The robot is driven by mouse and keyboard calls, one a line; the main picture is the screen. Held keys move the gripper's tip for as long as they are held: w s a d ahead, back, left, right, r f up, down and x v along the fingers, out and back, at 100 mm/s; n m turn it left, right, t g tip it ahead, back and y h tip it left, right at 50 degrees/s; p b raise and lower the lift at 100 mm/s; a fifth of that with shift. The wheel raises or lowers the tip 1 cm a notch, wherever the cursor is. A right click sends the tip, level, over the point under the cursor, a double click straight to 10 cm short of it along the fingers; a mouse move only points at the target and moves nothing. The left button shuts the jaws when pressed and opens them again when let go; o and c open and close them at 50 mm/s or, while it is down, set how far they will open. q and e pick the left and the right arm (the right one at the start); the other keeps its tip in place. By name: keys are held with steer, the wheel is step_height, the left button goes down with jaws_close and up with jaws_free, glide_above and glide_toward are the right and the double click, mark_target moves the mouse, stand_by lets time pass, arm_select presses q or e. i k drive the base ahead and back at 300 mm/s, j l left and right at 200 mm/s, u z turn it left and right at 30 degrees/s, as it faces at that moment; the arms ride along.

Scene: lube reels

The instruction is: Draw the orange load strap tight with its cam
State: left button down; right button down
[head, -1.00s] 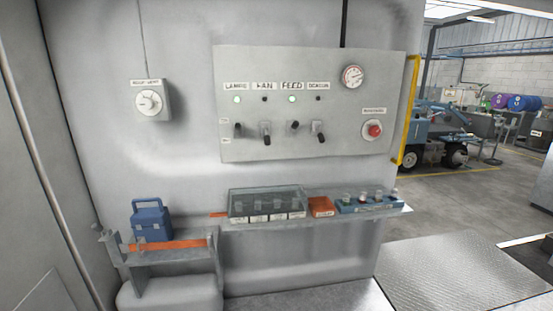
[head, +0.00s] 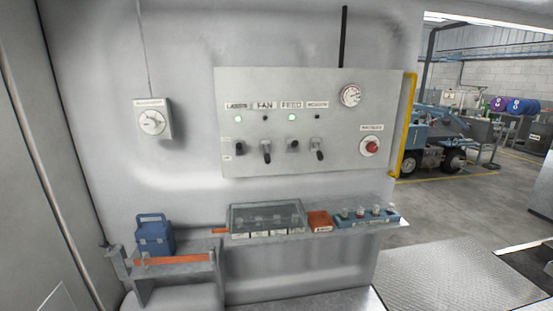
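The orange load strap (head: 175,260) runs flat along the front of a grey bracket shelf (head: 190,268) at the lower left. A blue box with a handle (head: 155,236) stands on that shelf behind the strap. A grey upright fitting (head: 117,258) sits at the strap's left end; I cannot tell whether it is the cam. A short orange piece (head: 220,231) shows at the left end of the longer shelf. Whether the strap is tight is too small to tell. Neither of my grippers is in view.
A longer shelf (head: 375,232) holds a clear-covered case (head: 268,218), an orange box (head: 319,221) and a blue rack (head: 367,216). Above are a switch panel (head: 310,155) with a red button (head: 369,146), and a dial (head: 152,122). A yellow rail (head: 405,130) stands right. Open floor lies beyond.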

mark_target(103, 244)
steer(key=i+l+u, duration=0.15)
steer(key=u, duration=0.3)
steer(key=i+l+u, duration=0.15)
steer(key=u, duration=0.3)
steer(key=i+l+u, duration=0.1)
steer(key=l+u, duration=0.15)
steer(key=u, duration=0.2)
steer(key=i+l+u, duration=0.1)
steer(key=l+u, duration=0.2)
steer(key=u, duration=0.15)
